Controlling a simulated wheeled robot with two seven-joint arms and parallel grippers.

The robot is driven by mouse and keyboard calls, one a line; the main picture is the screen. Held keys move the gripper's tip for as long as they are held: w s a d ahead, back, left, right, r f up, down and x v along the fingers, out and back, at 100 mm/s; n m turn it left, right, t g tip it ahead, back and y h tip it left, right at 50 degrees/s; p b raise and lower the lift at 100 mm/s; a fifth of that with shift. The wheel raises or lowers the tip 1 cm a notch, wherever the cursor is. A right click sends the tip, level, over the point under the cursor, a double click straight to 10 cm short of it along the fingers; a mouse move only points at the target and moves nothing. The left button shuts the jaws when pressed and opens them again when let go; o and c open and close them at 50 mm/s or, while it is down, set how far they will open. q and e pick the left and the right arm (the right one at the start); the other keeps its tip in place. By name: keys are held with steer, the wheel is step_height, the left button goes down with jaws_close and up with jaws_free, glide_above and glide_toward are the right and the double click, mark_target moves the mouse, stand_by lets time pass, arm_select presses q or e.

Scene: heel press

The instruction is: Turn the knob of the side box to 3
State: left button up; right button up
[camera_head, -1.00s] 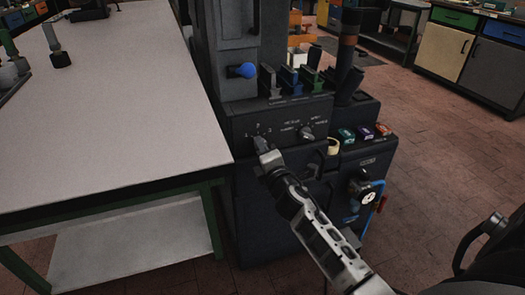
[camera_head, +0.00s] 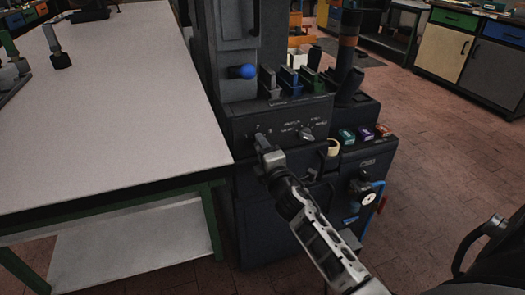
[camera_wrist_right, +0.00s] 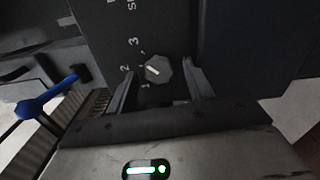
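The side box (camera_head: 240,121) is the dark unit beside the pale table, with a sloping front panel. Its left knob (camera_wrist_right: 158,69) is a small grey faceted knob with a white line, and the numbers 1, 2 and 3 are printed around it. The line seems to point roughly towards 2. My right gripper (camera_head: 262,143) is at this knob and hides most of it in the head view. In the right wrist view the gripper (camera_wrist_right: 158,84) is open, with one finger on each side of the knob; gaps show between knob and fingers. My left gripper is not in view.
A second knob (camera_head: 306,133) is to the right on the same panel. Above are a blue ball handle (camera_head: 246,71) and several coloured levers (camera_head: 290,77). Coloured buttons (camera_head: 365,133) and a gauge (camera_head: 368,198) are at the right. The table (camera_head: 110,110) borders the left.

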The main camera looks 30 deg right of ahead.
arm_select(q)
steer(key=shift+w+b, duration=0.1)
steer(key=shift+b, duration=0.25)
arm_select(e)
steer(key=v, duration=1.6)
steer(key=s+a+f+m+g+y+p, duration=0.3)
steer(key=s+a+m+y, duration=0.1)
steer(key=a+m, duration=0.3)
steer(key=s+a+f+m+g+y+p, duration=0.3)
steer(key=s+a+m, duration=0.3)
steer(key=a, duration=0.3)
steer(key=shift+a+m+g+y+p, duration=0.2)
steer(key=shift+m+g+y+p, duration=0.2)
steer(key=shift+m+p, duration=0.15)
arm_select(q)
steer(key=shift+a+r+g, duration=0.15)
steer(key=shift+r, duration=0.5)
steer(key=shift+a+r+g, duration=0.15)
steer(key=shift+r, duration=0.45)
arm_select(e)
steer(key=shift+c, duration=0.3)
